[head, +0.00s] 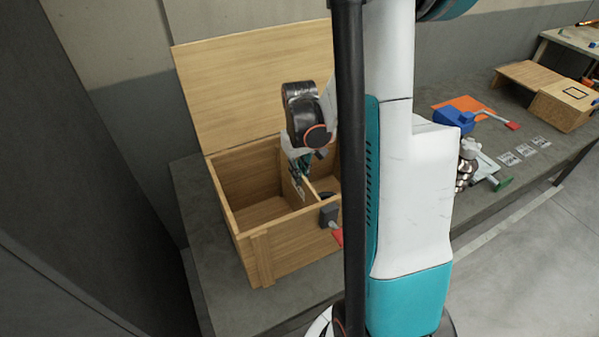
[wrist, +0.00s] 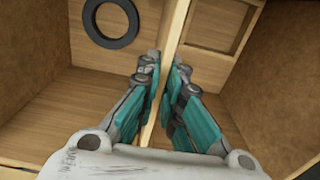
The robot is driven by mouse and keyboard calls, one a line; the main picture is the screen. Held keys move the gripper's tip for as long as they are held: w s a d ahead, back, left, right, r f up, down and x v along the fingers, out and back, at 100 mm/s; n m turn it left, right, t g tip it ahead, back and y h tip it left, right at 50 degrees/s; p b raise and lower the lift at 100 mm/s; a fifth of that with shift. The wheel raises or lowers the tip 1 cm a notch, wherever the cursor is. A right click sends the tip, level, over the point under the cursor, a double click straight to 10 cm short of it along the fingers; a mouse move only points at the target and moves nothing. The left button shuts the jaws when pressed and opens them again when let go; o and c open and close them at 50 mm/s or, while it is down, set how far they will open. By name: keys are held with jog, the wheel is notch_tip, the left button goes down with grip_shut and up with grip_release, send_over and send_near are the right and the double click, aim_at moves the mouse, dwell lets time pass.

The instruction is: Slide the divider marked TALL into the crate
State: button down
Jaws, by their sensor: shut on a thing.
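The wooden crate (head: 262,250) stands on the grey bench with its lid (head: 255,85) raised behind it. A thin wooden divider (head: 312,187) stands upright inside, splitting the interior; its edge also shows in the wrist view (wrist: 176,22). A pale label shows on its face, too small to read as TALL. My gripper (head: 300,172) is down inside the crate opening, its teal fingers shut on the divider from both sides, also in the wrist view (wrist: 163,72). Whether the divider's bottom touches the crate floor is hidden.
A black ring (wrist: 111,22) lies in the compartment left of the divider in the wrist view. A dark box-like part with a red piece (head: 336,236) is at the crate's front right. A blue object (head: 453,120), orange sheet and several cards lie on the bench right of my arm.

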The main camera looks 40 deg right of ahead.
jog(key=shift+f, duration=0.35)
jog(key=c, duration=1.7)
grip_release()
jog(key=shift+o, duration=0.2)
jog(key=shift+r, duration=0.1)
notch_tip(320, 180, up, 12)
